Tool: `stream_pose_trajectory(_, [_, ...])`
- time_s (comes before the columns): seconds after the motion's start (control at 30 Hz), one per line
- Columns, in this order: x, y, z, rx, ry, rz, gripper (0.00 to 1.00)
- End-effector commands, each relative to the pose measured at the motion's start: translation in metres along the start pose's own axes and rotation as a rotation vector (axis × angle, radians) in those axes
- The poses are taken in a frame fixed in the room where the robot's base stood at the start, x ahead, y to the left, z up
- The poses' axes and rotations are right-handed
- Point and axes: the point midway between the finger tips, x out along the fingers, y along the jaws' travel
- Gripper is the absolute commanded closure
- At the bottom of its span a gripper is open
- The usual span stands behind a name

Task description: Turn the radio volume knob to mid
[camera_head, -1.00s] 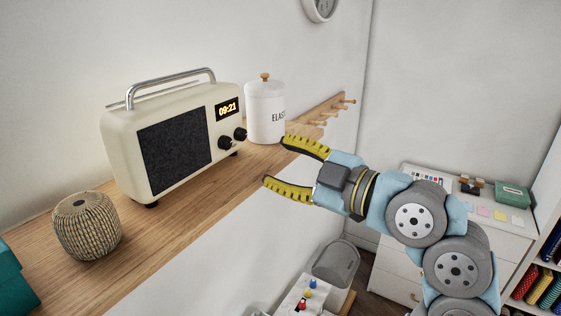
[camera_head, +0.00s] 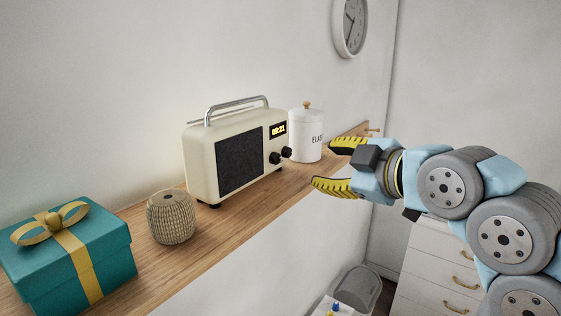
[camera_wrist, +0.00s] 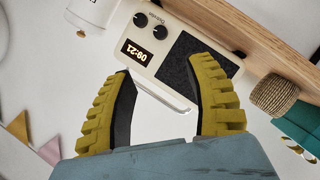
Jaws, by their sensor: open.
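A cream radio (camera_head: 205,155) with a dark speaker grille, a lit clock display and a chrome handle stands on the wooden shelf. Two black knobs, a left one (camera_head: 274,158) and a right one (camera_head: 286,152), sit below its display. In the wrist view the radio (camera_wrist: 178,25) appears upside down, with its knobs (camera_wrist: 150,25) beyond the fingertips. My gripper (camera_head: 338,166) is open and empty, to the right of the radio and apart from it. Its yellow ridged fingers also show in the wrist view (camera_wrist: 160,68). The knobs' pointer positions are too small to read.
A white lidded canister (camera_head: 305,140) stands right of the radio, close behind my fingers. A woven jar (camera_head: 171,217) and a teal gift box (camera_head: 110,250) stand left on the shelf (camera_head: 235,218).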

Motion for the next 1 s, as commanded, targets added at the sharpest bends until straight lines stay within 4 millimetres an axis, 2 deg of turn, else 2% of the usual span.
stream_pose_trajectory(1.0, [0.149, 0.001, -0.002, 0.001, 0.002, -0.001, 0.45])
